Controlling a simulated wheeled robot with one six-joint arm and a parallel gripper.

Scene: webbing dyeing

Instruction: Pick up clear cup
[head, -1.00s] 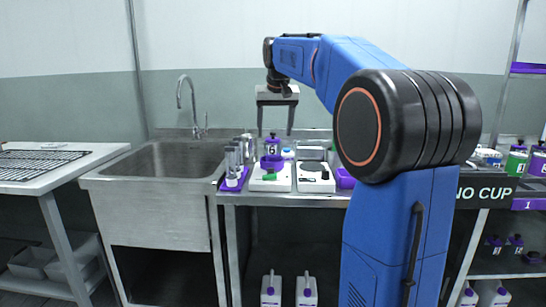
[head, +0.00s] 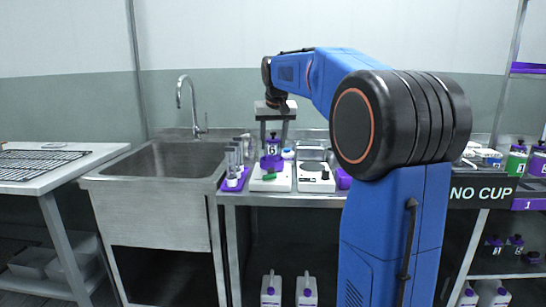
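My gripper (head: 274,142) points straight down over the left part of the bench, its two fingers apart. Clear upright cylinders (head: 234,158) stand in a purple tray (head: 232,186) left of the gripper. A small clear vessel (head: 247,144) stands behind them, partly hidden. Which of these is the clear cup is too small to tell.
A steel sink (head: 165,160) with a tall tap (head: 190,100) is at left. A "NO CUP" sign (head: 481,193) is at right.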

